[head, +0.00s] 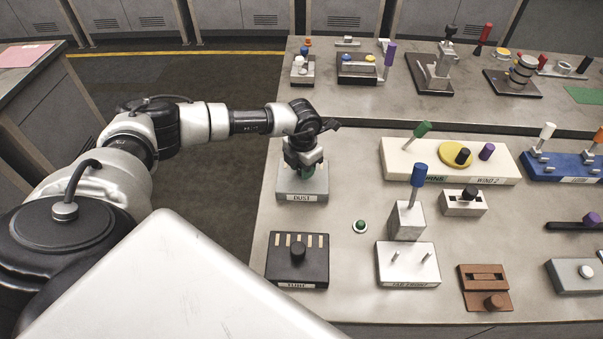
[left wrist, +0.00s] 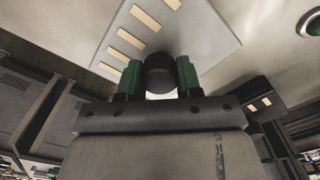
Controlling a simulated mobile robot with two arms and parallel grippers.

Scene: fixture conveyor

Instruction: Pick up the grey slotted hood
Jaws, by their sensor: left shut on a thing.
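The grey slotted hood (head: 316,183) is at the left end of the bench, above a label that seems to read DUST. In the left wrist view its pale grey top (left wrist: 200,42) shows several cream slots and a black knob (left wrist: 160,72). My left gripper (head: 305,166) is over the hood, and its green fingertips (left wrist: 160,80) are shut on the knob from both sides. The gripper hides the knob and much of the hood's top in the head view. I cannot tell whether the hood is lifted off its seat. My right gripper is not in view.
A black slotted box (head: 297,262) with a knob stands nearer than the hood. A green button (head: 360,226) and a grey block with a blue handle (head: 407,219) are to the right. A white panel (head: 400,160) lies farther right. Bare bench (head: 345,165) separates them.

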